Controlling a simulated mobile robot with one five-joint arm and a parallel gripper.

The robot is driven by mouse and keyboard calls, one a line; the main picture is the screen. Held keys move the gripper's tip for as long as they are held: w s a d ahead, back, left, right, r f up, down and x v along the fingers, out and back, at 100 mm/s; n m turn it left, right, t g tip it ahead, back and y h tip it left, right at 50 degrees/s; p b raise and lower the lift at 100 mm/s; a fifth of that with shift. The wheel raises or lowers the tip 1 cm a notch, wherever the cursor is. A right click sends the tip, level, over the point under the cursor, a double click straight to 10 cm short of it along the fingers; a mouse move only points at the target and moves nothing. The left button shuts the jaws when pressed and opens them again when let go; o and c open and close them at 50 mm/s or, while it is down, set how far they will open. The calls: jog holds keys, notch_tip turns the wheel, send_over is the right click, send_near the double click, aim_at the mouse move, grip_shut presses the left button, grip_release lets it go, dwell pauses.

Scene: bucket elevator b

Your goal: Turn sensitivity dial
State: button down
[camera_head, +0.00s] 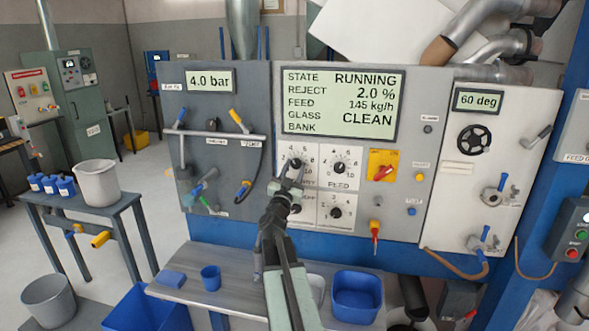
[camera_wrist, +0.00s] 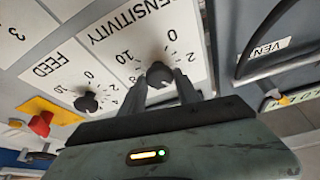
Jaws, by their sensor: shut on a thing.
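The sensitivity dial (camera_wrist: 159,74) is a black knob on a white plate with printed numbers and the word SENSITIVITY, upside down in the wrist view. My gripper (camera_wrist: 172,88) is shut on this knob, one finger on each side. The exact setting of the knob is hard to read.
The feed dial (camera_head: 340,167) is just right of it, with two more dials below. A red switch on a yellow plate (camera_head: 383,165) is farther right. The display (camera_head: 342,104) reads RUNNING, reject 2.0 %. Hoses and levers (camera_head: 240,190) are to the left; a shelf with a blue cup (camera_head: 211,278) is below.

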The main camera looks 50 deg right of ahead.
jog(key=m+g, duration=0.1)
jog(key=m, duration=0.1)
jog(key=m+g+p, duration=0.1)
jog(key=m, duration=0.2)
jog(key=shift+w+r+m+g, duration=0.1)
jog(key=shift+r+m+g, duration=0.05)
jog(key=shift+m+g, duration=0.2)
jog(key=shift+m+g+p, duration=0.55)
jog(key=shift+m+g, duration=0.1)
jog(key=shift+m, duration=0.7)
jog(key=c, duration=0.9)
grip_release()
jog(key=b+v, duration=0.2)
jog(key=v, duration=0.6)
jog(key=shift+w, duration=0.1)
